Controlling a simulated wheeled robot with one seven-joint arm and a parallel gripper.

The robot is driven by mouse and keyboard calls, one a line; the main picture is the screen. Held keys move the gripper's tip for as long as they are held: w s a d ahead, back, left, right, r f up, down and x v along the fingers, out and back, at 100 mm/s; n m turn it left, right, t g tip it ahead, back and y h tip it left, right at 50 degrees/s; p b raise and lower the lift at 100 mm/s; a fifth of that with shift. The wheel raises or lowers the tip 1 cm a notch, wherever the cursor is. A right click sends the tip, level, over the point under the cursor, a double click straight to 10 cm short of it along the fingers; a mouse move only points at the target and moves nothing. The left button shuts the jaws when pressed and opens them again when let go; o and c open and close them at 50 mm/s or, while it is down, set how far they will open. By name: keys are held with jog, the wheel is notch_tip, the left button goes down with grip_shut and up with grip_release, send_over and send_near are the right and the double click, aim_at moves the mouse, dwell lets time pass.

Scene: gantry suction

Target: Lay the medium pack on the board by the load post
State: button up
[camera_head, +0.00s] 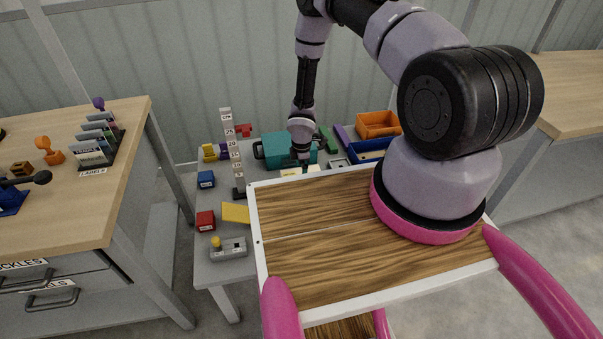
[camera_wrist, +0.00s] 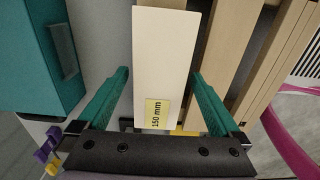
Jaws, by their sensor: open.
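A long cream block with a yellow "150 mm" label (camera_wrist: 163,55) lies below my gripper (camera_wrist: 160,77) in the wrist view. I cannot tell for sure that it is the medium pack. My gripper is open, its teal fingers on either side of the block. The left finger stands clear of it; the right one looks close to its edge. In the head view my gripper (camera_head: 301,160) is low over the grey table beside a teal case (camera_head: 272,150). A white post with number labels (camera_head: 234,155) stands left of it. I cannot clearly make out the board.
The teal case also shows in the wrist view (camera_wrist: 30,65). Orange (camera_head: 378,123) and blue (camera_head: 366,156) bins stand at the right. A blue block (camera_head: 206,179), a red block (camera_head: 205,221) and a grey switch box (camera_head: 229,248) are on the grey table (camera_head: 212,270) at left.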

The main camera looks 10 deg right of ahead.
notch_tip(320, 180, up, 11)
jog(key=shift+f, duration=0.15)
dwell(0.5)
